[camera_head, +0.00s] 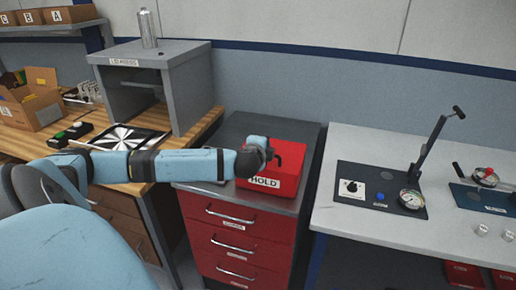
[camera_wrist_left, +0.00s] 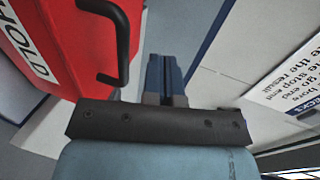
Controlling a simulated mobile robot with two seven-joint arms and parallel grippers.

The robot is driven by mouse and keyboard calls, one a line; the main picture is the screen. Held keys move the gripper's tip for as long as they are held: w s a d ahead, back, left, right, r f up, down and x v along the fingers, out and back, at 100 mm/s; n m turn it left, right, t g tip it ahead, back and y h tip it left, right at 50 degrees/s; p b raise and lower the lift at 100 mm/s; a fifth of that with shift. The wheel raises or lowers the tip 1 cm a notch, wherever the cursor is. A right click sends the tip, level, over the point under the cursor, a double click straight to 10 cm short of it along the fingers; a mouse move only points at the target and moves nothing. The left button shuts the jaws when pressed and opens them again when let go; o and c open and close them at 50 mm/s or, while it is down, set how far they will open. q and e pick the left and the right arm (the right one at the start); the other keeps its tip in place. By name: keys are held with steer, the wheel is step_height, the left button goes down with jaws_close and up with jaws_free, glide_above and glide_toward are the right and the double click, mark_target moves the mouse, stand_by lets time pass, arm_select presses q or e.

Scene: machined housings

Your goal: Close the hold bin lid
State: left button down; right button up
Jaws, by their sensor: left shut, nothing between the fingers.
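The red hold bin (camera_head: 288,183) stands on the grey top of a red drawer cabinet, with a white HOLD label on its front. A red surface covers its top as far as I see; my gripper hides part of it, and I cannot tell how far the lid stands open. A black handle (camera_wrist_left: 121,45) shows on the bin in the left wrist view, beside my left gripper. My left gripper (camera_head: 266,148) is over the bin near the handle; its fingers (camera_wrist_left: 163,75) are shut and empty, apart from the handle. My right gripper is out of view.
The drawer cabinet (camera_head: 238,243) has several red drawers with metal handles. At right, a pale table (camera_head: 348,145) carries a lever panel (camera_head: 381,190). The wall is behind.

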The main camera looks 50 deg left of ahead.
arm_select(q)
steer(key=shift+s+d+f+b, duration=0.1)
steer(key=shift+f+b, duration=0.25)
steer(key=shift+f, duration=0.2)
steer(key=shift+s+d+f+b, duration=0.1)
steer(key=shift+f+b, duration=0.2)
steer(key=shift+f, duration=0.2)
steer(key=shift+s+f, duration=0.1)
steer(key=shift+f, duration=0.1)
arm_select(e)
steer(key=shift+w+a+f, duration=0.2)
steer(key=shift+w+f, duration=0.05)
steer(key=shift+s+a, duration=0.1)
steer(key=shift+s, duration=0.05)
